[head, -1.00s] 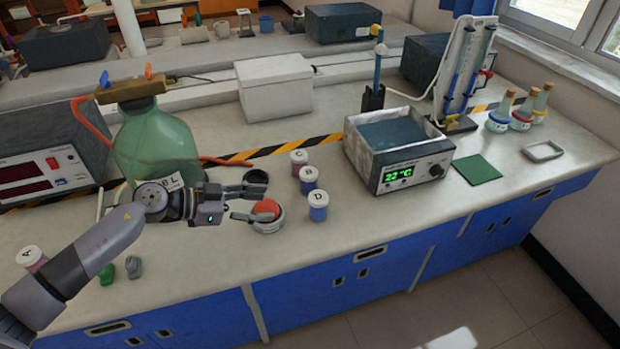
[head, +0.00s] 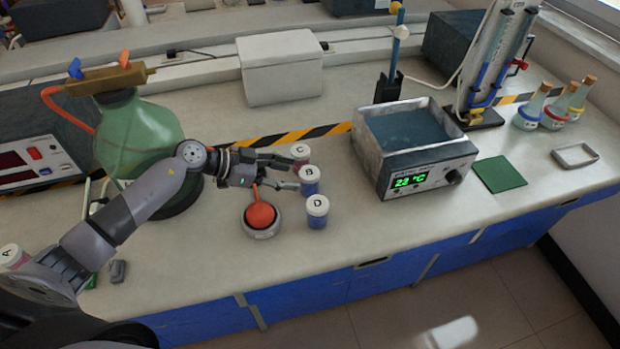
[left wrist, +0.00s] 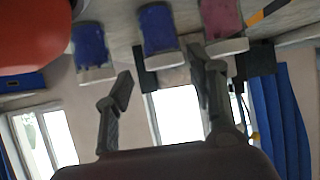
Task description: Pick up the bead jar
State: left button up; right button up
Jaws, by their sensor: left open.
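Several small lidded jars stand on the bench, and I cannot tell which one the task calls the bead jar. Blue jar B (head: 310,188) stands between pink jar C (head: 300,151) and blue jar D (head: 317,219). Pink jar A (head: 12,257) is at the far left, partly behind my arm. My left gripper (head: 293,175) is open, its fingers pointing at jar B from the left. In the left wrist view, upside down, the middle blue jar (left wrist: 160,30) lies beyond the gap between the open fingertips (left wrist: 160,78). No contact can be made out. My right gripper is not in view.
A red bulb (head: 260,214) in a round grey holder (head: 262,233) sits just in front of my left gripper. A green carboy (head: 135,135) stands behind my forearm. A water bath (head: 415,150) is right of the jars. Bare bench lies in front of jar D.

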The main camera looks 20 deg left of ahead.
aim_at(309, 176)
pick_arm(q)
jog(key=shift+w+d+f, duration=0.25)
jog(key=shift+w+d, duration=0.1)
jog(key=shift+d, duration=0.15)
jog(key=shift+w+d+f, duration=0.3)
jog(key=shift+w+d, duration=0.05)
jog(key=x, duration=0.4)
jog(key=shift+w+d+f, duration=0.2)
jog(key=shift+w, duration=0.1)
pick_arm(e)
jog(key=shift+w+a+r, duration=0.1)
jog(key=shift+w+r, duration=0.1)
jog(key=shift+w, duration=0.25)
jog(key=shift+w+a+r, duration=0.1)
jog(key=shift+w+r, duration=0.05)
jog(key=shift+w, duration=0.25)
pick_arm(q)
jog(key=shift+s, duration=0.1)
jog(key=shift+c, duration=0.3)
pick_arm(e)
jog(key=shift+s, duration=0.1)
pick_arm(q)
jog(key=shift+c, duration=0.8)
jog(key=c, duration=0.8)
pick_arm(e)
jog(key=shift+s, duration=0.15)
pick_arm(q)
jog(key=shift+o, duration=0.2)
